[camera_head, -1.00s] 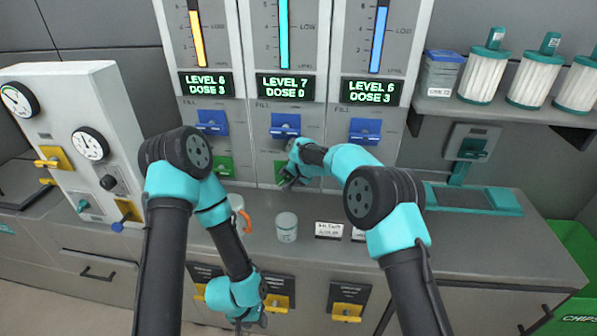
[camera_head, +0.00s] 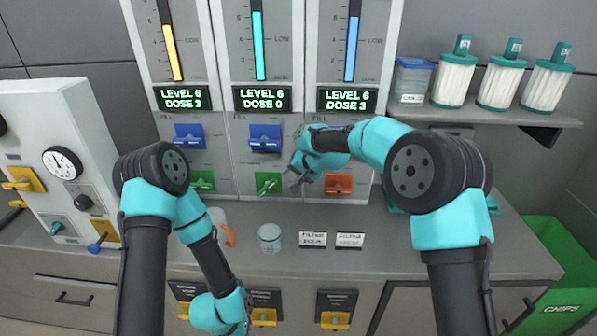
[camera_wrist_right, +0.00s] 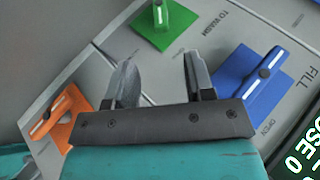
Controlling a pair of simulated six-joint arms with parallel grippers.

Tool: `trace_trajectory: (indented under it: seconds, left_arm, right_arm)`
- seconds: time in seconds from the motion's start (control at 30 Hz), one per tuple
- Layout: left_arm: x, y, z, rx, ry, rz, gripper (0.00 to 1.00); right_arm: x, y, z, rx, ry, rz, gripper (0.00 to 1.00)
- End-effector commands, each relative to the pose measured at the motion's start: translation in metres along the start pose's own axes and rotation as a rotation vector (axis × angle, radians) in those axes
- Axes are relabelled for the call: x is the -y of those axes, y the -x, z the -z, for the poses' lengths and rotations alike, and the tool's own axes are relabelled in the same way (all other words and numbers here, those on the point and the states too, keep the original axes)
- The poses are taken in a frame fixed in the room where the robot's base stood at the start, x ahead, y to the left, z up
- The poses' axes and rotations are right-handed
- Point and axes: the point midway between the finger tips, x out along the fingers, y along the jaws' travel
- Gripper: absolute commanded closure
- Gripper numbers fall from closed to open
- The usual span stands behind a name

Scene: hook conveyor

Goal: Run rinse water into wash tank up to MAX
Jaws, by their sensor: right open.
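The middle column's display (camera_head: 262,99) reads LEVEL 6, DOSE 0, under a cyan level bar (camera_head: 259,45). Its blue FILL valve (camera_head: 265,137) and green valve (camera_head: 267,184) sit below; the wrist view shows "TO WASH" beside the green valve (camera_wrist_right: 163,24), and the blue valve (camera_wrist_right: 252,82) near FILL and OPEN. My right gripper (camera_head: 293,180) is open and empty, just right of the green valve; its fingers also show in the wrist view (camera_wrist_right: 160,75). My left gripper (camera_head: 236,327) hangs low in front of the cabinet, its jaws unclear. I cannot identify the wash tank or a MAX mark.
Left and right displays read LEVEL 6, DOSE 3. An orange valve (camera_head: 338,184) sits right of my right gripper. A lidded jar (camera_head: 270,237), an orange-handled mug (camera_head: 218,225) and two labels (camera_head: 313,239) stand on the counter (camera_head: 290,262). Filters (camera_head: 454,80) line the shelf.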

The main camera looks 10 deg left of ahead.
Motion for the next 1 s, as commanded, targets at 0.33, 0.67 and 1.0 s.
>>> trace_trajectory:
  seconds: [0.33,0.67,1.0]
  left_arm:
    - [0.0,0.0,0.0,0.0,0.0,0.0,0.57]
    - [0.0,0.0,0.0,0.0,0.0,0.0,0.57]
    - [0.0,0.0,0.0,0.0,0.0,0.0,0.57]
  right_arm:
    - [-0.001,0.027,0.0,0.002,0.0,-0.001,0.51]
    - [0.0,0.027,0.0,0.001,0.0,0.0,0.51]
    - [0.0,0.027,0.0,0.001,0.0,0.0,0.51]
